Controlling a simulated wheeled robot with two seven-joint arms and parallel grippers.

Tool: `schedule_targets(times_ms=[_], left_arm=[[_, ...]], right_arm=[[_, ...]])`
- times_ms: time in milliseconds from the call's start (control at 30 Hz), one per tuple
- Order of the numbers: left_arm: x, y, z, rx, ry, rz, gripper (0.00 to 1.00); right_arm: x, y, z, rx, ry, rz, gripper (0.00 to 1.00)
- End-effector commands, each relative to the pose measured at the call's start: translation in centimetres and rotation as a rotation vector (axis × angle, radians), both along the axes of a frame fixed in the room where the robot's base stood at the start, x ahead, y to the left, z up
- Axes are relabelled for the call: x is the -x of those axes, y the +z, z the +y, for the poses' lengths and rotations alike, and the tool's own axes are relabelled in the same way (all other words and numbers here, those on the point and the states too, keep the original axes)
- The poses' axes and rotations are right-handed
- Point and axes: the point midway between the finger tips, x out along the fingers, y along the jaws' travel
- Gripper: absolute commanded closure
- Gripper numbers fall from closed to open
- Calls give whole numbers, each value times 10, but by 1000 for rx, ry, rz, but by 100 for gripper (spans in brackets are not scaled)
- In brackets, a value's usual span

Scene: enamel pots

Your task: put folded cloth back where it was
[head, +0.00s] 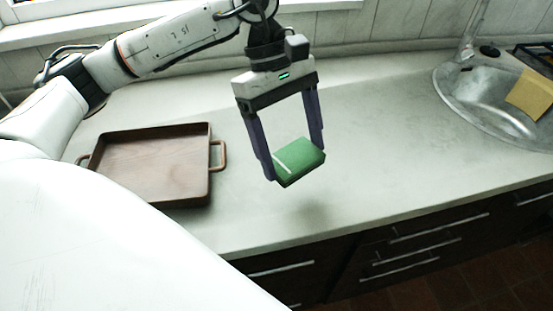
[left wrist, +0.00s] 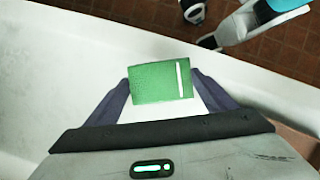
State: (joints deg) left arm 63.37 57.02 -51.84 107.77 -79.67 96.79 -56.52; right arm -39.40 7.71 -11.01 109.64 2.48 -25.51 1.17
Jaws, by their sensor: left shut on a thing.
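The folded cloth (head: 300,163) is green with a white stripe. My left gripper (head: 296,160) is shut on it, one finger on each side, and holds it above the pale countertop near the front edge. A soft shadow lies on the counter below it. The cloth also shows in the left wrist view (left wrist: 155,84), between the fingers of the left gripper (left wrist: 160,88). My right gripper is not in view.
A brown tray (head: 214,180) with two handles stands on the countertop (head: 390,130) at the left. The counter between tray and sink is clear. Dark drawers are below.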

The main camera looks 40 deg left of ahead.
Motion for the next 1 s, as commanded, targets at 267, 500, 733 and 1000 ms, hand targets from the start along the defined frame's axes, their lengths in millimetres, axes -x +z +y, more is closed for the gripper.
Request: schedule_targets(times_ms=[267,500,733,1000], left_arm=[[-14,15,41,-1,597,-2,44],[-17,7,51,-2,744,5,44],[-16,-33,51,-2,742,4,44],[-16,-57,51,-2,741,5,44]], right_arm=[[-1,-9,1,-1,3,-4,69],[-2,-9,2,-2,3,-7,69],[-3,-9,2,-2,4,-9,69],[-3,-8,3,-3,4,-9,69]])
